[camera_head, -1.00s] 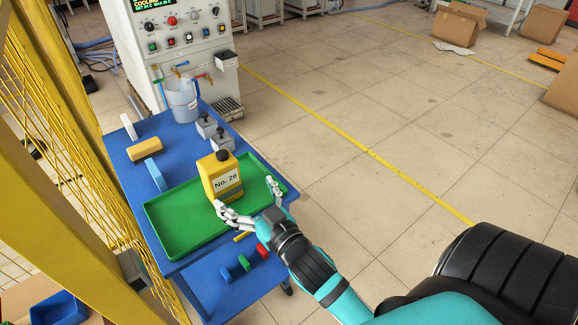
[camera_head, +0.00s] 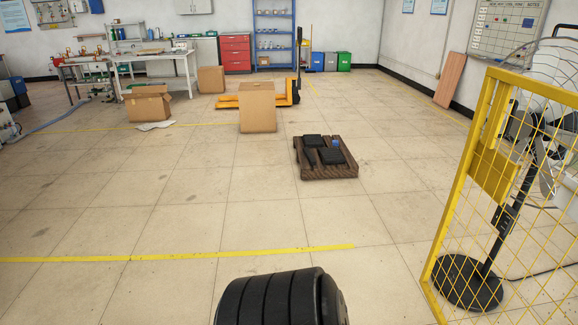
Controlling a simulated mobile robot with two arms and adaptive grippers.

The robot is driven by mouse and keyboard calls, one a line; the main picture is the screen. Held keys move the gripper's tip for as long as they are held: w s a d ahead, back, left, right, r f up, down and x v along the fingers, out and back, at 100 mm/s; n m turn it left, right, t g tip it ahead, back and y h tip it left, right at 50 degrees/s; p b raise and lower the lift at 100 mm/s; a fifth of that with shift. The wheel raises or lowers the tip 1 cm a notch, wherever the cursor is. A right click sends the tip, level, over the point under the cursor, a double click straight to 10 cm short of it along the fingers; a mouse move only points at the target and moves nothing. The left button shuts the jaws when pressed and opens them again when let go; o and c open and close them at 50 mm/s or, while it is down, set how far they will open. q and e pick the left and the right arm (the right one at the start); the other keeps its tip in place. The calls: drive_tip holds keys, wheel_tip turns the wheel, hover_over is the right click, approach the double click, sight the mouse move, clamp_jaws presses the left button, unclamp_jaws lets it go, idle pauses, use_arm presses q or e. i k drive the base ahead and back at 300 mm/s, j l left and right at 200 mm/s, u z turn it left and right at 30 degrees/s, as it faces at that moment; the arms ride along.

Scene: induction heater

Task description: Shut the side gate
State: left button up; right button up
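A yellow mesh panel (camera_head: 462,222) in a yellow frame stands upright at the right edge, cut off by the picture; it may be the side gate. A solid yellow plate (camera_head: 494,176) is fixed on its upper part. I cannot tell from this view whether the panel is a gate leaf, or whether it is open or shut. Neither of my grippers is in view. Only a black ribbed part of my own body shows at the bottom middle.
A black round stand base (camera_head: 467,282) with a pole is seen behind the mesh. A dark wooden pallet (camera_head: 326,172) with black items lies mid-floor. Cardboard boxes (camera_head: 257,107) and an orange pallet truck (camera_head: 284,97) stand farther back. The near floor left of the mesh is clear.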

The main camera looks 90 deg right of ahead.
sight(493, 171)
drive_tip(key=l+z, duration=0.25)
drive_tip(key=z, duration=0.15)
drive_tip(key=l+z, duration=0.5)
drive_tip(key=z, duration=0.25)
drive_tip(key=l+z, duration=0.35)
drive_tip(key=j, duration=0.1)
